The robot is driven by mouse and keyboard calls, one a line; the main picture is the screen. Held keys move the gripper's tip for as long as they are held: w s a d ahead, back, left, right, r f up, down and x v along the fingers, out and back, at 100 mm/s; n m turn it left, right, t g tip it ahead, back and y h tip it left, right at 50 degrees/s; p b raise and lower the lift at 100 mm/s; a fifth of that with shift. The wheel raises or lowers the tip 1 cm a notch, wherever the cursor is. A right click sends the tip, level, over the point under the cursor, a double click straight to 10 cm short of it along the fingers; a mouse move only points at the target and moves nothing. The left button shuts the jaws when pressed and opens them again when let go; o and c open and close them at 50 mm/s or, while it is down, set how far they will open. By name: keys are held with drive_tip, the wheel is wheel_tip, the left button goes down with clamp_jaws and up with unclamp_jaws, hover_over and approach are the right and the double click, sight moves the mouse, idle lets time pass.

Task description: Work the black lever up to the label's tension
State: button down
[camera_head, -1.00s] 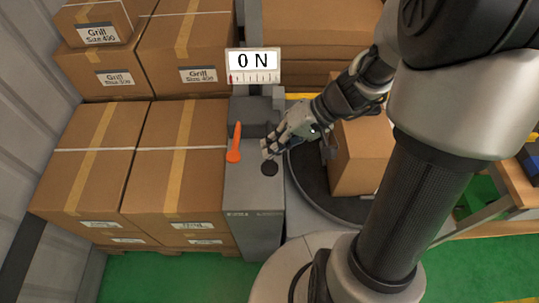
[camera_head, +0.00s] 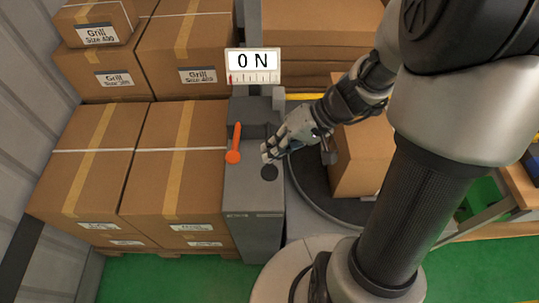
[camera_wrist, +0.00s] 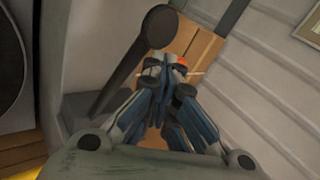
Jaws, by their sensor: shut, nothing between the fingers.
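The black lever (camera_wrist: 129,62) shows in the wrist view as a dark bar with a round knob, standing just left of my fingers. An orange lever (camera_head: 234,144) stands on the machine, left of my gripper. The label (camera_head: 252,65) above reads 0 N, its red mark at the scale's left end.
Stacked cardboard boxes (camera_head: 90,168) stand close on the machine's left, with more behind. A dark round turntable (camera_head: 312,195) carrying a box (camera_head: 362,158) is on the right. Green floor (camera_head: 160,280) shows in front.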

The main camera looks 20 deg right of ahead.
sight(271, 165)
drive_tip(key=shift+s+a+f, duration=0.1)
drive_tip(key=shift+s+f, duration=0.2)
drive_tip(key=shift+f, duration=0.4)
drive_tip(key=shift+s+a+f, duration=0.1)
drive_tip(key=shift+s+f, duration=0.15)
drive_tip(key=shift+f, duration=0.4)
drive_tip(key=shift+s+a+f, duration=0.1)
drive_tip(key=shift+s+f, duration=0.2)
drive_tip(key=shift+f, duration=0.4)
idle(1.7)
drive_tip(key=shift+r, duration=0.1)
idle(0.4)
drive_tip(key=shift+w+d+r+p, duration=0.15)
drive_tip(key=shift+w+r+p, duration=0.35)
drive_tip(key=shift+r+p, duration=0.5)
drive_tip(key=shift+w+d+r+p, duration=0.2)
drive_tip(key=shift+w+r+p, duration=0.35)
drive_tip(key=shift+r, duration=0.8)
drive_tip(key=shift+w+d+r+p, duration=0.15)
drive_tip(key=shift+w+r+p, duration=0.3)
drive_tip(key=shift+r+p, duration=0.55)
drive_tip(key=shift+r, duration=0.15)
